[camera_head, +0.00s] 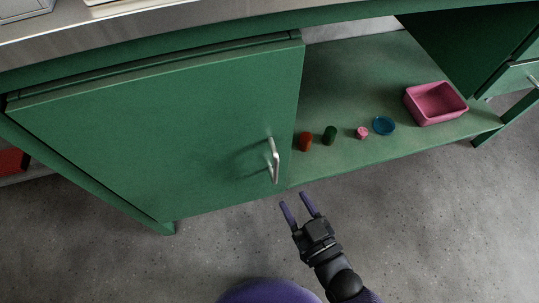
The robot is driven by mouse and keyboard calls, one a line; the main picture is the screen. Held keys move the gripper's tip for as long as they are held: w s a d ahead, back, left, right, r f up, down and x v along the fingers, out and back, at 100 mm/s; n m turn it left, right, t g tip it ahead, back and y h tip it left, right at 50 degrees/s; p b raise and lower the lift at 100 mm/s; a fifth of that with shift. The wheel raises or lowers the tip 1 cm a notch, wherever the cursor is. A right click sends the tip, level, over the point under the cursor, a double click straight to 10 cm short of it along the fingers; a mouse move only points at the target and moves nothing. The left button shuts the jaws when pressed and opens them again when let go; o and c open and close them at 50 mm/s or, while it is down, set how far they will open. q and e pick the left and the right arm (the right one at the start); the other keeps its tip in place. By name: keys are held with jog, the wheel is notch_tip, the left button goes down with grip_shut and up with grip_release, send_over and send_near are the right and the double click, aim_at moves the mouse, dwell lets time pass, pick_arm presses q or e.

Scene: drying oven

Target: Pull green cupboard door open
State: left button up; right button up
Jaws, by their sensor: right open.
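The green cupboard door (160,130) fills the left part of the head view and looks closed. Its silver bar handle (273,160) is upright near the door's right edge. My right gripper (300,205) is open and empty. It is below and a little right of the handle in the picture, apart from it, with its two purple fingers pointing up toward the cupboard. My left gripper is not in view.
An open green shelf (365,85) right of the door holds a pink bin (435,103), a blue dish (383,125) and small red, green and pink items. A metal worktop (180,22) runs above. The grey floor (440,230) in front is clear.

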aim_at(277, 172)
jog(key=b+x, duration=0.1)
jog(key=x, duration=0.3)
jog(key=shift+f+b, duration=0.1)
jog(key=shift+b, duration=0.3)
jog(key=b+x, duration=0.1)
jog(key=x, duration=0.3)
jog(key=shift+w+a+b, duration=0.1)
jog(key=shift+w+b, duration=0.1)
jog(key=shift+b, duration=0.15)
jog(key=shift+w+a+r, duration=0.15)
jog(key=shift+w+r, duration=0.1)
jog(key=shift+w, duration=0.05)
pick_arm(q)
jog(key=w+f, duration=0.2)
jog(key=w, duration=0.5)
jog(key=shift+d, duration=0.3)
pick_arm(e)
jog(key=shift+c, duration=0.3)
grip_shut()
